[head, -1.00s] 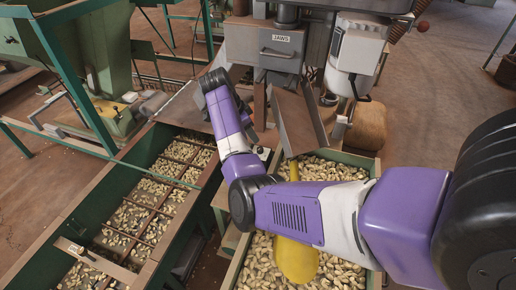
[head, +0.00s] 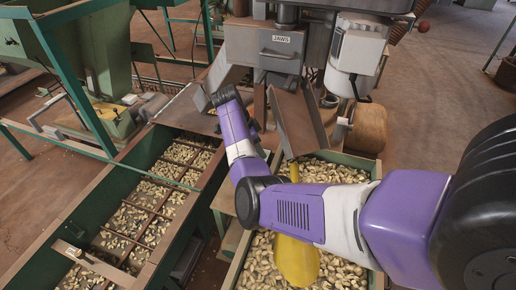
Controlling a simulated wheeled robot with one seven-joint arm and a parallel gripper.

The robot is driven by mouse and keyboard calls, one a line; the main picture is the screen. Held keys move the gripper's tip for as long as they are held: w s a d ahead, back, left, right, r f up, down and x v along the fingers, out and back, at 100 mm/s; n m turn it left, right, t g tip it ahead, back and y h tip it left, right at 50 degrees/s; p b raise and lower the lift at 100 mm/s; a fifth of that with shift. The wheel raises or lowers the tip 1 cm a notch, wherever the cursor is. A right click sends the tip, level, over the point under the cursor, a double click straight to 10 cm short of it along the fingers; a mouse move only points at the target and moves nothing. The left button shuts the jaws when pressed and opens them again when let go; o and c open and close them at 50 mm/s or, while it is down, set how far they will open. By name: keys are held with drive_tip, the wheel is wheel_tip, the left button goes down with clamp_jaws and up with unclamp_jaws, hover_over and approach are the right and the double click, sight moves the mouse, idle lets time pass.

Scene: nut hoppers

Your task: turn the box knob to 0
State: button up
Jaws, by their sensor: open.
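I cannot make out the box knob in the head view. My purple and white arm crosses the middle of the picture from the right, and its wrist end is near the metal parts left of the machine marked JAWS (head: 281,50). What lies directly behind the forearm is hidden too.
A long green sorting trough (head: 97,182) with nuts in several compartments runs along the left. A wooden-edged bin of nuts (head: 338,271) with a yellow scoop (head: 297,262) stands below my arm. A tilted metal chute (head: 298,122) hangs above the bin. A green hopper (head: 75,50) stands at back left.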

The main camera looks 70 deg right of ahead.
clamp_jaws()
drive_tip(key=shift+r+n+p, duration=0.1)
drive_tip(key=shift+n+p, duration=0.2)
drive_tip(key=shift+p, duration=0.15)
drive_tip(key=shift+s+a+r+n+t+h+p, duration=0.15)
drive_tip(key=shift+n+t+h+p, duration=0.15)
drive_tip(key=shift+n+p, duration=0.8)
drive_tip(key=n+p, duration=0.2)
drive_tip(key=p, duration=0.1)
drive_tip(key=shift+s+t+h, duration=0.1)
drive_tip(key=shift+t+h, duration=0.2)
drive_tip(key=shift+t, duration=0.1)
drive_tip(key=n+t+p, duration=0.1)
drive_tip(key=n+p, duration=0.2)
drive_tip(key=shift+s+n, duration=0.1)
drive_tip(key=shift+n, duration=0.3)
drive_tip(key=shift+f+n+t+p, duration=0.2)
drive_tip(key=shift+n+t+p, duration=0.7)
drive_tip(key=shift+n+p, duration=0.6)
drive_tip(key=shift+n, duration=0.3)
